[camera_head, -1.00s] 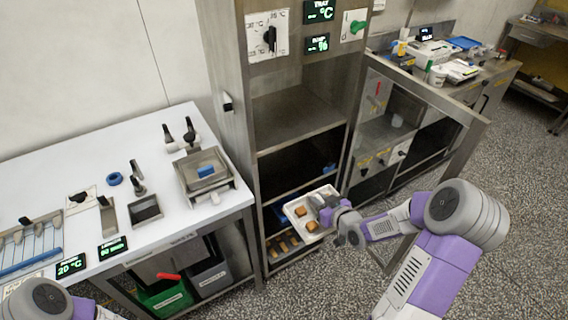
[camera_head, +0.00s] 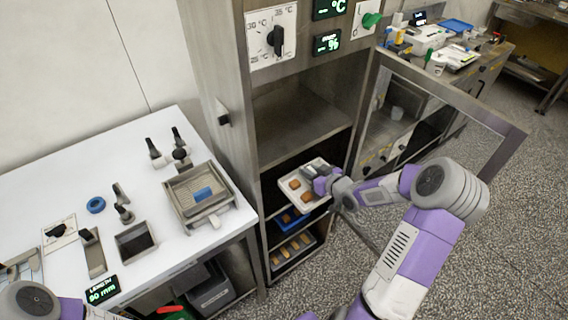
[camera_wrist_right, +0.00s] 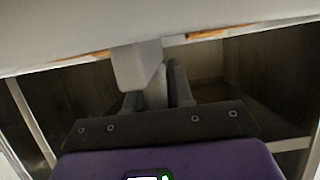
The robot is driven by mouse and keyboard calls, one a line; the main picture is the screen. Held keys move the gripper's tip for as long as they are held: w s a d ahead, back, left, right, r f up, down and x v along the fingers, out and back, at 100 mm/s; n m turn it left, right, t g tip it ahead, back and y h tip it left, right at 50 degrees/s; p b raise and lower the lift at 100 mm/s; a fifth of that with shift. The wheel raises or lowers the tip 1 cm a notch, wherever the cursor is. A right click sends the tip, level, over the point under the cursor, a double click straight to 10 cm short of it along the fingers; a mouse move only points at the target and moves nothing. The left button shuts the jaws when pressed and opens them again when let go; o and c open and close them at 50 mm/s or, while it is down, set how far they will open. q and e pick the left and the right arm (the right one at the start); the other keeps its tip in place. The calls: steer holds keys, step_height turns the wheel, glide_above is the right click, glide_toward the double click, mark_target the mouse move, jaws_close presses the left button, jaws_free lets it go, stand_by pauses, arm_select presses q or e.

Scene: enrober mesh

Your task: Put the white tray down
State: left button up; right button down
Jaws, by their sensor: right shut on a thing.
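The white tray (camera_head: 291,196) is in the head view at the open front of the tall steel cabinet, with brown pieces (camera_head: 306,197) on it. My right gripper (camera_head: 322,184) is shut on the tray's right side. In the right wrist view the pale tray (camera_wrist_right: 90,35) spans the top of the picture, with the gripper (camera_wrist_right: 150,75) at its edge. Whether the tray touches a shelf or rails cannot be told. Of my left arm only a link shows at the bottom left; its gripper is out of view.
Below the tray, the cabinet (camera_head: 240,130) holds a blue tray (camera_head: 291,219) and a lower tray of yellowish bars (camera_head: 292,250). An empty shelf (camera_head: 295,120) is above. A white worktop (camera_head: 60,190) is at the left.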

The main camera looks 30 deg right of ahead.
steer(key=w+a+b, duration=0.1)
steer(key=w+b, duration=0.1)
steer(key=w, duration=1.1)
steer(key=f, duration=0.2)
steer(key=f+b, duration=0.1)
steer(key=f, duration=0.1)
steer(key=f+b, duration=0.1)
steer(key=f, duration=0.1)
steer(key=shift+w+f, duration=0.3)
steer(key=shift+f, duration=0.1)
steer(key=shift+w+f+b, duration=0.2)
steer(key=shift+b, duration=0.2)
steer(key=shift+r, duration=0.15)
steer(key=shift+f, duration=0.2)
steer(key=c, duration=1)
jaws_free()
